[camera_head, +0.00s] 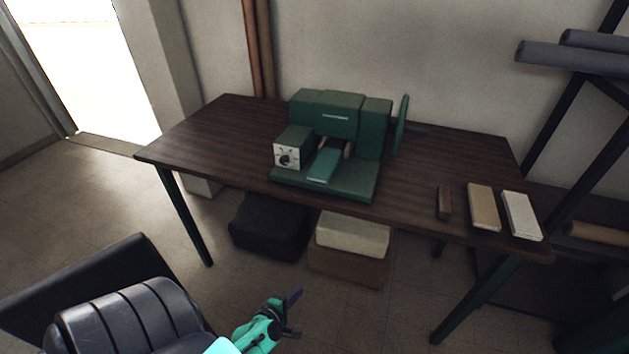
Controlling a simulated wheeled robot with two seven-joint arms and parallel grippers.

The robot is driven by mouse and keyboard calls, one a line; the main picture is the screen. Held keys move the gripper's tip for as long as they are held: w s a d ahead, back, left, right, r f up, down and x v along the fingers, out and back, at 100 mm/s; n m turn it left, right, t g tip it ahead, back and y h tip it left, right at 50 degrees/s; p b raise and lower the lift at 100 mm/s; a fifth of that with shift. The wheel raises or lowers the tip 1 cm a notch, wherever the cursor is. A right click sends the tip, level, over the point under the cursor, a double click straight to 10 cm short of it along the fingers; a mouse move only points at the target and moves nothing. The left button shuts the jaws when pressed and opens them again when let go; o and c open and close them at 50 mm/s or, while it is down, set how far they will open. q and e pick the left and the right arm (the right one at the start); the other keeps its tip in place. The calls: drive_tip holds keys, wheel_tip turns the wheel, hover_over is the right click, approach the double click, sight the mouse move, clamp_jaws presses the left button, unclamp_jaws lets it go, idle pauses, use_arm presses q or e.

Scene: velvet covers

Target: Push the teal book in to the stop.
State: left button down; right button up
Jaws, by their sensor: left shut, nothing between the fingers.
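The teal book (325,165) lies flat on the bed of a dark green machine (338,118) on the table. Its near end sticks out toward the front, and its far end reaches in under the machine's upper body. The stop itself is hidden inside. My left gripper (292,313) is low at the bottom of the view, in front of the table and well apart from the book. It is shut and empty. My right gripper is not in view.
The dark wooden table (230,130) also bears a small brown block (444,203), a tan book (483,207) and a white book (521,215) at its right end. Boxes (350,235) stand underneath. A black padded chair (125,310) is at the lower left. A rack with rolls (570,57) stands at right.

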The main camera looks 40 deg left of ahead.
use_arm(q)
drive_tip(key=w+a+r+n+t+y, duration=0.1)
drive_tip(key=w+r+n, duration=0.1)
drive_tip(key=r+n, duration=0.3)
drive_tip(key=w+a+r+n+t+y, duration=0.1)
drive_tip(key=w+a+r+n+t, duration=0.1)
drive_tip(key=r, duration=0.5)
drive_tip(key=n+t+y+p, duration=0.1)
drive_tip(key=n+t+y, duration=0.1)
drive_tip(key=n, duration=0.8)
approach(316, 178)
drive_tip(key=p+x, duration=0.2)
drive_tip(key=x, duration=0.5)
drive_tip(key=shift+d, duration=0.15)
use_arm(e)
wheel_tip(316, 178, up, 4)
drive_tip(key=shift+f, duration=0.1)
use_arm(q)
drive_tip(key=shift+s, duration=0.1)
